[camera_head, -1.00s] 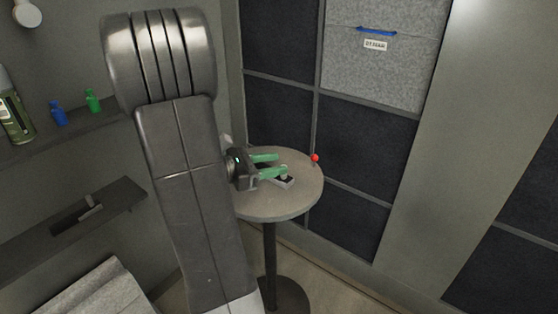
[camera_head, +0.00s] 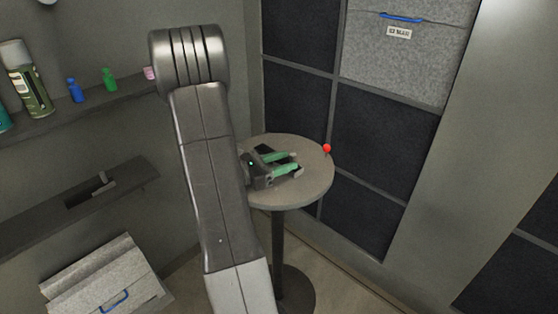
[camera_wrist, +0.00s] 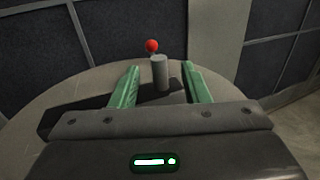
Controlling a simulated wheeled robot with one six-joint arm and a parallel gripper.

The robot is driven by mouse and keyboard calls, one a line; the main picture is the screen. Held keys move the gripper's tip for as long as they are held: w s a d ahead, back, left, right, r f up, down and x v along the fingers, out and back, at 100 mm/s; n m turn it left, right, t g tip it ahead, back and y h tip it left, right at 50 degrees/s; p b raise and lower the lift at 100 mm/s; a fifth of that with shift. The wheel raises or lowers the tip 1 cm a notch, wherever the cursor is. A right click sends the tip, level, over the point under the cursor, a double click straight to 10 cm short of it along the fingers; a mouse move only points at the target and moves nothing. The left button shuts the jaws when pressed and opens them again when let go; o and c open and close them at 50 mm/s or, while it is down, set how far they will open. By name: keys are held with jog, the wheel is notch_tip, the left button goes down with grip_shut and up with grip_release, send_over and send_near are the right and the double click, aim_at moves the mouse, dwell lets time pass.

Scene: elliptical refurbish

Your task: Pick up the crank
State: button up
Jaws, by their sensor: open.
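The crank appears in the wrist view as an upright grey cylinder (camera_wrist: 160,74) above a dark flat part on the round table. It stands between the two green fingers of my gripper (camera_wrist: 162,84), with gaps visible on both sides. In the head view, my gripper (camera_head: 291,161) is low over the tabletop, open, with its fingers pointing right. The lower part of the crank is hidden behind the gripper body in the wrist view.
The round grey table (camera_head: 290,193) stands on one post near a dark panelled wall. A red ball (camera_head: 326,148) sits at its far right edge, and behind the cylinder in the wrist view. A shelf (camera_head: 120,107) with small bottles and a lower shelf (camera_head: 40,229) are at the left.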

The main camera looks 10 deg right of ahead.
jog(key=shift+x, duration=2.65)
grip_shut()
